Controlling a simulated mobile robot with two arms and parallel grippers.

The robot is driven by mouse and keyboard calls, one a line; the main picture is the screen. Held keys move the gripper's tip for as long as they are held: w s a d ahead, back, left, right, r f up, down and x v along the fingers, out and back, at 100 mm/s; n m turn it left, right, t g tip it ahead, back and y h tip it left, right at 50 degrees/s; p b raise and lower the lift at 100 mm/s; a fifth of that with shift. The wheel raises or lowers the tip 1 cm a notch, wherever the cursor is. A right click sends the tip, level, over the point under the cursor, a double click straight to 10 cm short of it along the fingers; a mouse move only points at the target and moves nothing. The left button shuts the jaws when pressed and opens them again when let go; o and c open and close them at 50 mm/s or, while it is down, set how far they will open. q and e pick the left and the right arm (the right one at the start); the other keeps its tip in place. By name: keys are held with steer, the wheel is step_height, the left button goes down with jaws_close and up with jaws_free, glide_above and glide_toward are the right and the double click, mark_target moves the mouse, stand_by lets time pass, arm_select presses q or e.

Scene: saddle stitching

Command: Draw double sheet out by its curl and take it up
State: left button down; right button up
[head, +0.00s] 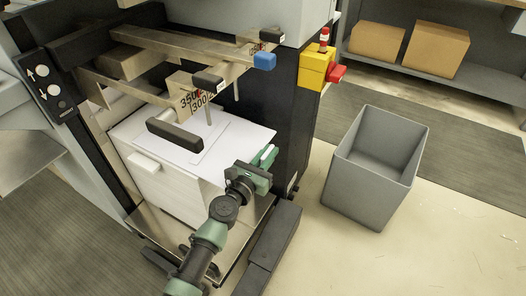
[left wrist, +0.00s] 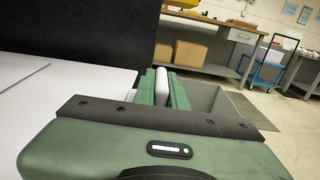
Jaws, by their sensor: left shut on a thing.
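A stack of white paper (head: 170,190) stands in the machine's feeder, with a top sheet (head: 245,138) lying over it and reaching toward its right corner. My left gripper (head: 266,156) is at the right corner of the stack, its green fingers closed on a narrow white piece, which looks like the curl of the double sheet. In the left wrist view, this white curl (left wrist: 162,82) shows upright between the fingers, and white paper (left wrist: 70,92) lies to the left. How many sheets are held cannot be told. My right gripper is not in view.
A black handle bar (head: 175,134) and metal feeder rails (head: 165,55) hang over the stack. A dark machine panel (head: 290,115) stands just behind my left gripper. A grey open bin (head: 362,180) stands on the floor to the right. Cardboard boxes (head: 436,48) sit on a shelf beyond.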

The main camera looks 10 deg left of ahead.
arm_select(q)
steer(key=shift+s+d, duration=0.15)
steer(key=shift+d, duration=0.25)
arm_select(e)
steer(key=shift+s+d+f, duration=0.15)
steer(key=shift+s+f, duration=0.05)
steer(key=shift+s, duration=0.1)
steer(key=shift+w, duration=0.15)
arm_select(q)
steer(key=c, duration=1.4)
jaws_free()
steer(key=shift+o, duration=0.2)
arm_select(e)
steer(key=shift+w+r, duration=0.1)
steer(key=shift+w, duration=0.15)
arm_select(q)
steer(key=v, duration=0.8)
steer(key=shift+p, duration=0.3)
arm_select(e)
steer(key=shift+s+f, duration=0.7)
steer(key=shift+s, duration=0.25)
